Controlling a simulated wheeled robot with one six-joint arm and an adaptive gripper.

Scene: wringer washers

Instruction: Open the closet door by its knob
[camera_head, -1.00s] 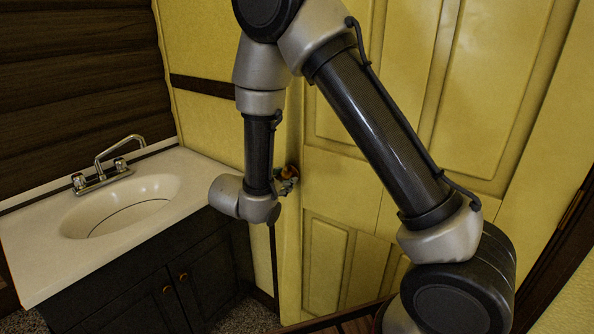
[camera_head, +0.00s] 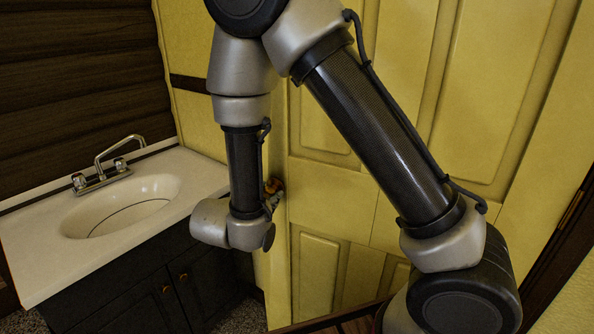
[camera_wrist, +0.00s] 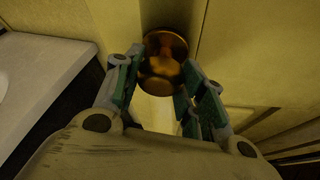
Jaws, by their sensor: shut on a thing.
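The closet door (camera_head: 335,210) is yellow and panelled and stands behind my arm in the head view. Its brass knob (camera_head: 272,186) sits near the door's left edge, partly hidden by my wrist. In the wrist view the round knob (camera_wrist: 165,52) lies at the tips of my gripper (camera_wrist: 162,76), between the two green-padded fingers. My gripper is shut on the knob. The head view shows only a small part of the gripper (camera_head: 270,202) beside the knob.
A white sink counter (camera_head: 40,245) with a faucet (camera_head: 103,174) stands left of the door, over a dark cabinet (camera_head: 150,300). The cabinet is close to my wrist. Hinges show at the door's right side. A yellow wall with a dark strip (camera_head: 190,82) lies behind.

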